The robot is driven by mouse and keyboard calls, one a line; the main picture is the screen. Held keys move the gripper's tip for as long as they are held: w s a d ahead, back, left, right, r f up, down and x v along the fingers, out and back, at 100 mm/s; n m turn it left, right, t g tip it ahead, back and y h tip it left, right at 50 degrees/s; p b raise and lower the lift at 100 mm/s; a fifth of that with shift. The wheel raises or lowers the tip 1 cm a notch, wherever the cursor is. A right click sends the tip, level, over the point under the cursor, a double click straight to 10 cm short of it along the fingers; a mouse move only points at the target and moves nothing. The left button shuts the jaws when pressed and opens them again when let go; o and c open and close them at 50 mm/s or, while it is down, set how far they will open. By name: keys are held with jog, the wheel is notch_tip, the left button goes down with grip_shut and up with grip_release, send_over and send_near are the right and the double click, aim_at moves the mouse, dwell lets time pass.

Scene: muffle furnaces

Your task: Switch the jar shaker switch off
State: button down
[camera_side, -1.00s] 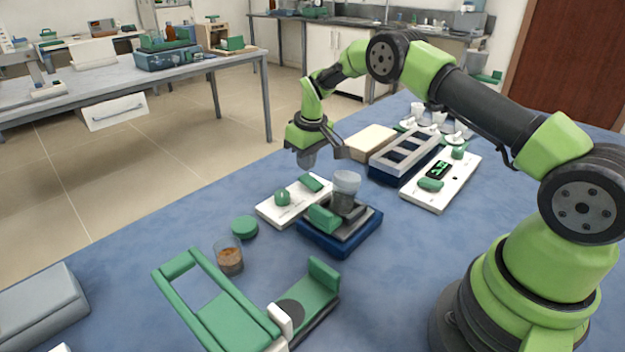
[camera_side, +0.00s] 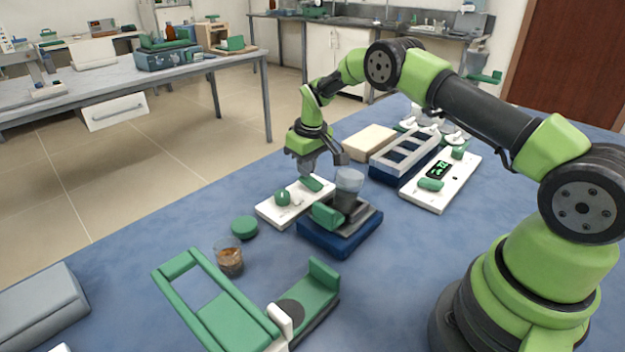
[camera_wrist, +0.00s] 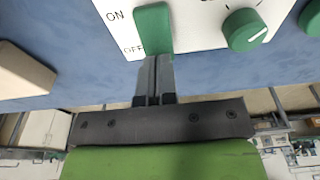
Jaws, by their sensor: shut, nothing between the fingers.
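The jar shaker (camera_side: 340,228) is a dark blue base with a dark platform and a green clamp, holding a clear jar (camera_side: 349,181). Its white control panel (camera_side: 268,211) lies beside it and carries a green switch (camera_side: 312,184) and a round green knob (camera_side: 283,198). In the wrist view the green switch (camera_wrist: 153,30) stands beside ON and OFF labels, and the knob (camera_wrist: 244,30) is to its right. My gripper (camera_wrist: 153,60) is shut and empty, its fingertips at the OFF end of the switch. Whether they touch it is unclear. The side view shows my gripper (camera_side: 308,173) low over the panel.
A beige block (camera_side: 369,142), a blue-and-grey rack (camera_side: 405,155) and a white device with a display (camera_side: 440,182) stand behind and right. A green lid (camera_side: 244,227), a beaker with brown contents (camera_side: 229,260) and a green-framed device (camera_side: 220,300) are in front.

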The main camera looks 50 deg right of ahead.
jog(key=shift+f, duration=0.45)
jog(key=shift+r, duration=3.55)
